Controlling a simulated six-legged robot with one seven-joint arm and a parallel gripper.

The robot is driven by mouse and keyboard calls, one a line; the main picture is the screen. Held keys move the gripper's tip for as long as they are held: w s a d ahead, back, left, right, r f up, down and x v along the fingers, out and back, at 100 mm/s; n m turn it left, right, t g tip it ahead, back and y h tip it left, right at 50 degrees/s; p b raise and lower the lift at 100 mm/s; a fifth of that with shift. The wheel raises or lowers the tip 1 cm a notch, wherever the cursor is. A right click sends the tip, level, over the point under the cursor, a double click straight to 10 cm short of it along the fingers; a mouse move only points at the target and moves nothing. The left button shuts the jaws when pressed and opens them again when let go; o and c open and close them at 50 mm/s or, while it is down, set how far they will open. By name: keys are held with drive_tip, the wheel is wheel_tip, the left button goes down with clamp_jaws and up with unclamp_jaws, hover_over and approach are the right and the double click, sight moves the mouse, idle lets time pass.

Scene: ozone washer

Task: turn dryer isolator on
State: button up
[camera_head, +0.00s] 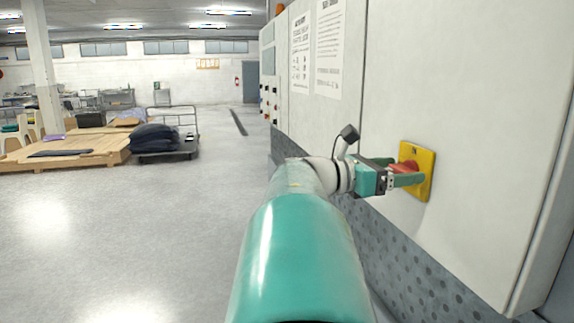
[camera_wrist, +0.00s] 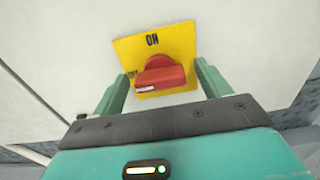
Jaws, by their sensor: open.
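The dryer isolator is a red rotary handle (camera_wrist: 160,77) on a yellow square plate (camera_wrist: 181,40), fixed to a pale cabinet face. In the wrist view the plate reads "ON" at its top edge. The handle's grip bar lies roughly across the picture, with a white mark near its left end. My gripper (camera_wrist: 161,80) is open, one finger on each side of the handle. I cannot tell whether the fingers touch it. In the head view my gripper (camera_head: 400,172) reaches the yellow plate (camera_head: 423,165), and its fingers partly hide the red handle (camera_head: 406,166).
The pale cabinet (camera_head: 460,90) fills the right side, with posted sheets (camera_head: 328,45) and a row of controls (camera_head: 269,98) farther along. The floor (camera_head: 150,230) to the left is clear. A wooden platform (camera_head: 70,148) and a cart (camera_head: 165,152) with dark bags stand farther back.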

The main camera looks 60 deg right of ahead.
drive_tip(key=c, duration=1)
drive_tip(key=shift+m, duration=0.3)
drive_tip(key=m, duration=0.8)
drive_tip(key=shift+a+f+m, duration=0.1)
drive_tip(key=shift+m, duration=0.3)
drive_tip(key=m, duration=0.4)
drive_tip(key=shift+m, duration=0.3)
drive_tip(key=shift+f+m, duration=0.1)
drive_tip(key=shift+m, duration=1.9)
